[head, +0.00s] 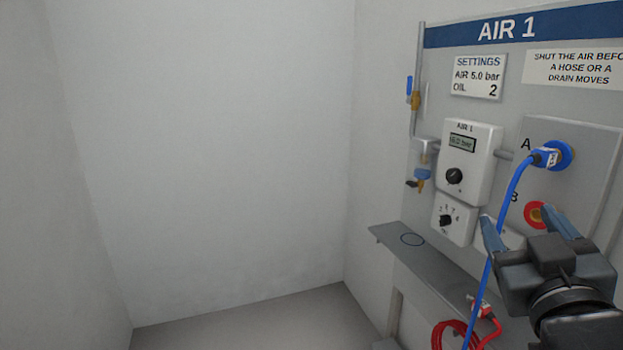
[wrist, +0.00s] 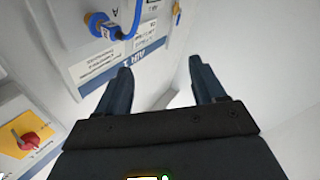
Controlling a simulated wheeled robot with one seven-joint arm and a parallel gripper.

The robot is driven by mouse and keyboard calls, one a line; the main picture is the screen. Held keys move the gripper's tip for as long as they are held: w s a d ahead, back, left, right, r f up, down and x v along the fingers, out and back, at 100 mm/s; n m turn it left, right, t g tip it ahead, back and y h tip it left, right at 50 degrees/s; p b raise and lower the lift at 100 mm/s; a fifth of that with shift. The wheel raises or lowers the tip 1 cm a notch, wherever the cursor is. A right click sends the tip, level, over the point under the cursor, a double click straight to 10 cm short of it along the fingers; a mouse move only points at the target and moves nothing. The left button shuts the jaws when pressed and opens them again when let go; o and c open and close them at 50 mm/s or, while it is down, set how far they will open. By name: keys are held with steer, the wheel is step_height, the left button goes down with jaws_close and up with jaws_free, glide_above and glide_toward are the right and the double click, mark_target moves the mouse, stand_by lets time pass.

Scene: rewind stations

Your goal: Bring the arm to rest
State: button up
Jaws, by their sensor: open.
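My gripper (head: 520,222) is at the lower right in the head view, in front of the AIR 1 panel (head: 510,95). Its two blue-grey fingers are spread with nothing between them. In the wrist view the open gripper (wrist: 160,66) points past the panel's blue sign (wrist: 140,58) towards a pale wall. A blue hose (head: 497,235) hangs from port A (head: 562,155) and passes close to the left finger in the head view; I cannot tell whether they touch. The red port B (head: 537,213) shows just behind the fingers.
A grey shelf (head: 440,262) juts out below the panel. A coiled red hose (head: 455,335) hangs under it. A regulator box (head: 470,160) and a dial box (head: 453,220) are left of the ports. A red knob (wrist: 29,141) shows in the wrist view. The left side is clear.

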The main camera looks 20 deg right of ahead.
steer(key=s+a+f+n+y+p, duration=0.1)
steer(key=s+a+f+n+y, duration=0.15)
steer(key=s+a+f, duration=0.35)
steer(key=s+a+f+n+y+p, duration=0.1)
steer(key=s+a+f+y, duration=0.3)
steer(key=f, duration=0.4)
steer(key=s+a+f+m+g+y, duration=0.1)
steer(key=s+a, duration=0.1)
steer(key=s, duration=0.8)
steer(key=s+a+f+m+g+y+p, duration=0.1)
steer(key=s+a+f+y, duration=0.1)
steer(key=s, duration=0.8)
steer(key=shift+f+g, duration=0.2)
steer(key=shift+g, duration=0.2)
steer(key=shift+s, duration=0.1)
